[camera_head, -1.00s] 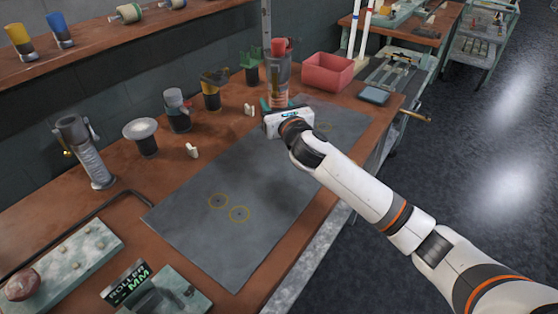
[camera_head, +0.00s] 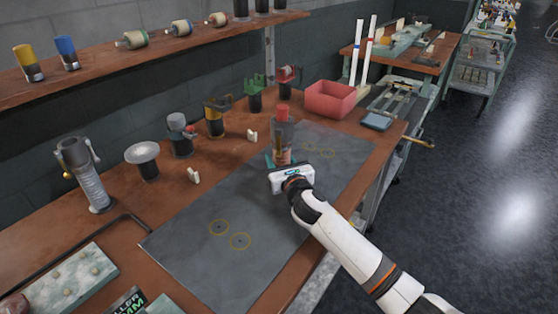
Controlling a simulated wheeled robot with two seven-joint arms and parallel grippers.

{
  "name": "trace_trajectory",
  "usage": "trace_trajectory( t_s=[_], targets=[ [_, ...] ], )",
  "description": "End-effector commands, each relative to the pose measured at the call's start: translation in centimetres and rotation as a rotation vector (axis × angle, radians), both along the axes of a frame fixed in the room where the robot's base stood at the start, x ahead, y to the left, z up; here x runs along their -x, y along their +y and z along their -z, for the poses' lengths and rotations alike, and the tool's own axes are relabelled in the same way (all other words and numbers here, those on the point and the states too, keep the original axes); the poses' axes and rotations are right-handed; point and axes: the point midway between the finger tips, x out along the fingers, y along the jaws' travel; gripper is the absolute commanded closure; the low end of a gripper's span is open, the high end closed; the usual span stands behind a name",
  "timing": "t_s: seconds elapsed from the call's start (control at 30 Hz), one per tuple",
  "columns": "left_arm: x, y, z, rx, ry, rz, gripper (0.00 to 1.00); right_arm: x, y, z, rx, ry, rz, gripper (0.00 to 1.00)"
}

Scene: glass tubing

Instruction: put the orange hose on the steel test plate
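The orange hose (camera_head: 282,135) appears to be the upright grey cylinder with a red-orange top and orange-brown lower part. My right gripper (camera_head: 277,161) is behind its white body, with a bit of teal finger showing beside the hose. The fingers are mostly hidden, but the hose keeps its place against the gripper, so it looks held. It is over the far half of the large dark grey sheet with yellow circles (camera_head: 190,250). A small blue-grey square plate (camera_head: 376,121) at the bench's far right edge may be the steel test plate. My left gripper is not in view.
Several coloured fittings on dark stands, a silver dish (camera_head: 143,153) and a metal cylinder (camera_head: 86,178) line the back. A green-grey block (camera_head: 62,283) lies near left. The near sheet is clear.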

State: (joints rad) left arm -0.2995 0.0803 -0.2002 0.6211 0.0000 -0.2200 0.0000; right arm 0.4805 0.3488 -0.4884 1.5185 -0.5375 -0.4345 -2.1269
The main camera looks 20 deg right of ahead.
Motion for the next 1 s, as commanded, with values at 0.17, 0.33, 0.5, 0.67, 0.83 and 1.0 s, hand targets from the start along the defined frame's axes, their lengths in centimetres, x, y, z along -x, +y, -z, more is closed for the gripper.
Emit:
trace_trajectory(
  t_s=[0.17, 0.33, 0.5, 0.67, 0.83, 1.0],
  targets=[
    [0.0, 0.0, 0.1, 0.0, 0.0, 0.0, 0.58, 0.0, 0.0, 0.1, 0.0, 0.0, 0.0, 0.53],
    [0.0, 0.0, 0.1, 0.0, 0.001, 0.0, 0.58, 0.0, 0.0, 0.1, 0.0, 0.0, 0.0, 0.36],
    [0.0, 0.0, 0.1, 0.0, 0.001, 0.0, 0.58, 0.0, 0.0, 0.1, 0.0, 0.0, 0.0, 0.36],
    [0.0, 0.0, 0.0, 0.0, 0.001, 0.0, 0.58, 0.6, -0.1, 0.0, 0.001, 0.0, 0.0, 0.36],
    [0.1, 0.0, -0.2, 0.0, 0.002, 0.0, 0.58, 3.6, -0.3, 0.0, 0.001, 0.001, -0.002, 0.36],
    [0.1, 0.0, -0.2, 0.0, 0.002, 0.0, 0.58, 7.4, -0.6, 0.1, 0.001, 0.001, -0.001, 0.36]
  ],
)
